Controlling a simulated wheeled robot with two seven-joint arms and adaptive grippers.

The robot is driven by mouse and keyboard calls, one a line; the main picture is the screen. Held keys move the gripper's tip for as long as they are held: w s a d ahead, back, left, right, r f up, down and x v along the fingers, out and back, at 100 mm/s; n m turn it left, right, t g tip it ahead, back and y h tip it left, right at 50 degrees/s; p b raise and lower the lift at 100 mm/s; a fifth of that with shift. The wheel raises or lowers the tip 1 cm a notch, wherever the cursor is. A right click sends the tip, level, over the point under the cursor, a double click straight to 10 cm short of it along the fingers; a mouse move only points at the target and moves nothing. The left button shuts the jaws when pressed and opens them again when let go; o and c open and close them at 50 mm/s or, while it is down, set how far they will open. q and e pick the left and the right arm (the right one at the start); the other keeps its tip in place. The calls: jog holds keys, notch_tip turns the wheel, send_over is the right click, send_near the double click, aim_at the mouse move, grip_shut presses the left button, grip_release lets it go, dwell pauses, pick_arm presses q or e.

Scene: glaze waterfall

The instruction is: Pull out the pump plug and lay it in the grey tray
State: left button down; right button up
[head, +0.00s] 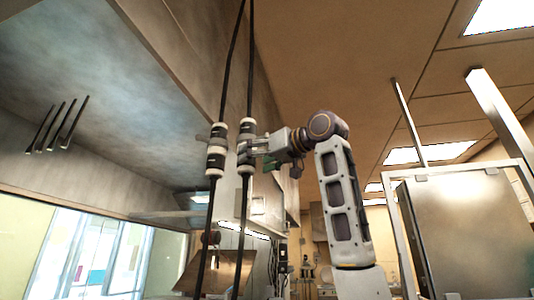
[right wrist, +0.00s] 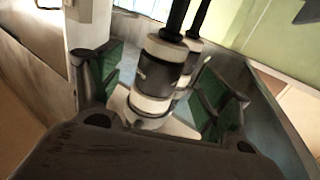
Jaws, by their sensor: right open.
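Two similar inline plugs with white collars and dark middles hang on black cables in the head view: a right-hand plug (head: 246,127) and a left-hand plug (head: 217,132). No label readable here tells me which is the pump plug. My right gripper (head: 250,149) reaches in from the right at the right-hand plug. In the right wrist view my right gripper (right wrist: 158,92) is open, its green-padded fingers on either side of the nearer plug (right wrist: 155,75). Gaps show between pads and plug. The other plug stands just behind. The grey tray and my left gripper are not in view.
A grey hood-like panel (head: 100,100) with several dark rods (head: 57,125) is at the upper left. A metal-framed panel (head: 455,230) stands at the right. The black cables (head: 249,60) run close together, leaving little room between the plugs.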

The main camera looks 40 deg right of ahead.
aim_at(253, 160)
jog(key=shift+x, duration=2.2)
jog(key=shift+c, duration=0.2)
jog(key=c, duration=1.5)
jog(key=shift+o, duration=0.2)
notch_tip(253, 160, down, 7)
jog(key=b, duration=0.6)
